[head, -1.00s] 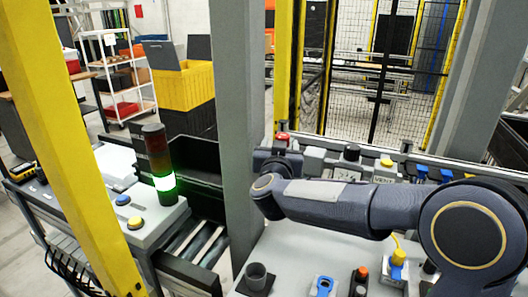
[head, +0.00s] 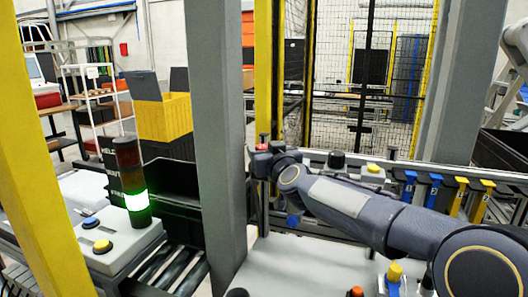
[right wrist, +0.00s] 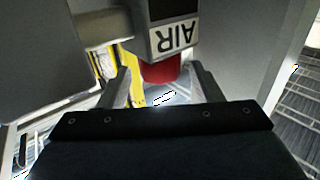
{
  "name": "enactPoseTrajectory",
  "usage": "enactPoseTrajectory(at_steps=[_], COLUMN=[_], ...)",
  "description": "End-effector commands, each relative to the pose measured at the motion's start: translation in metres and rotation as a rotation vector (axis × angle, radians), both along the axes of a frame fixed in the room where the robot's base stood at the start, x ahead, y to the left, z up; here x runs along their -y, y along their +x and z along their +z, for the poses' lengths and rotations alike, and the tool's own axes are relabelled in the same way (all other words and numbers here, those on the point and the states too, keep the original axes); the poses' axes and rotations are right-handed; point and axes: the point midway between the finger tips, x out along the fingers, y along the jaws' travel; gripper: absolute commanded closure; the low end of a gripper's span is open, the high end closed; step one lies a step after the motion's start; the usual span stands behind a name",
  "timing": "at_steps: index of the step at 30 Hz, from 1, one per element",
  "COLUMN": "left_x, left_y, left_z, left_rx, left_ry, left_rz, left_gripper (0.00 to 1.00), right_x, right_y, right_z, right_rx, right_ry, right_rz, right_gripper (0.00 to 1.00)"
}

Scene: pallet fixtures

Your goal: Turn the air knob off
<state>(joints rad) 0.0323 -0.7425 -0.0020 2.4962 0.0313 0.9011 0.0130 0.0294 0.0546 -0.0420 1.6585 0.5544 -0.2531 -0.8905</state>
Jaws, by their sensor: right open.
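The red air knob (right wrist: 160,70) shows in the right wrist view, on a grey housing with a white label reading AIR (right wrist: 174,36), which appears upside down. My right gripper (right wrist: 163,88) is open, with one finger on each side of the knob in the picture. I cannot tell whether either finger touches it. In the head view my right gripper (head: 262,165) is at the far end of the right arm, beside the grey post, with a small red top (head: 263,147) just above it. The gripper's fingers are mostly hidden there. My left gripper is not in view.
The grey post (head: 218,120) stands just left of my right gripper. A rail with blue and yellow clips (head: 433,188) runs to the right. A lit green stack light (head: 136,201) and a black bin (head: 172,190) are on the left. The grey panel top (head: 310,270) has clear room.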

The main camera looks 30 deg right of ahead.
Motion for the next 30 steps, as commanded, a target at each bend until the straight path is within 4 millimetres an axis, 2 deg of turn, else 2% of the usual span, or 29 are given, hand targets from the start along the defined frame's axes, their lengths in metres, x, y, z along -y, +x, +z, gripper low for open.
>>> enactPoseTrajectory(at_steps=[3, 11, 21, 26, 30], left_x=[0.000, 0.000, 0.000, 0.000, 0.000], left_y=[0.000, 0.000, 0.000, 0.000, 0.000], left_z=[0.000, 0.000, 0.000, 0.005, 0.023], left_rx=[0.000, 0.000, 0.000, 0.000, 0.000], left_ry=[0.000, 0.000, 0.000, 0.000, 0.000], left_rz=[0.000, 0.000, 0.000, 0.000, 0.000], left_gripper=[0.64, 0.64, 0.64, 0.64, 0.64], right_x=[0.001, 0.001, 0.001, 0.001, -0.001], right_y=[0.006, 0.007, 0.007, 0.007, 0.008], right_z=[0.000, 0.000, 0.000, 0.002, 0.005], right_rx=[-0.001, 0.000, 0.000, -0.001, -0.003], right_ry=[0.000, 0.001, 0.001, 0.000, 0.000], right_rz=[0.000, 0.000, 0.000, -0.007, -0.039], right_gripper=[0.41, 0.43, 0.86, 0.86, 0.86])
